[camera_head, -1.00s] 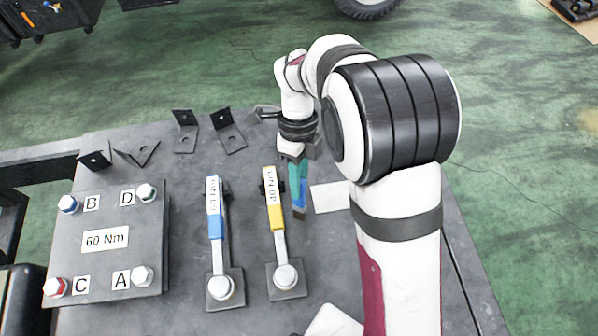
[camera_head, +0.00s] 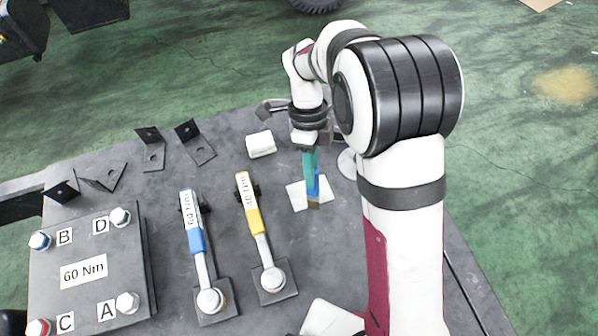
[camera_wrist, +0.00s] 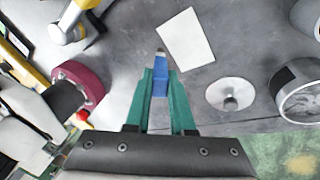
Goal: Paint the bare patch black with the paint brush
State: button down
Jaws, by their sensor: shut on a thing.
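My gripper (camera_head: 311,165) has green fingers and is shut on the paint brush (camera_head: 314,190), which has a blue handle and a brownish tip and points down. In the wrist view the brush (camera_wrist: 160,80) sits between the two fingers, its tip at the left edge of a white card (camera_wrist: 187,38). In the head view the brush overlaps this card (camera_head: 295,198), which lies on the grey table. Whether the tip touches the card or table, I cannot tell. I cannot identify the bare patch for certain.
Blue (camera_head: 196,240) and yellow (camera_head: 248,215) torque wrenches lie left of the brush. A plate with bolts (camera_head: 85,265) is farther left. A white block (camera_head: 261,144) and black brackets (camera_head: 195,142) are behind. A white disc (camera_wrist: 231,94) lies right of the brush.

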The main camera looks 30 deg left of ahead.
jog(key=shift+s+a, duration=2.45)
jog(key=shift+a, duration=0.9)
jog(key=shift+w+d, duration=3.2)
jog(key=shift+w, duration=0.9)
notch_tip(320, 180, up, 7)
jog(key=shift+f, duration=0.2)
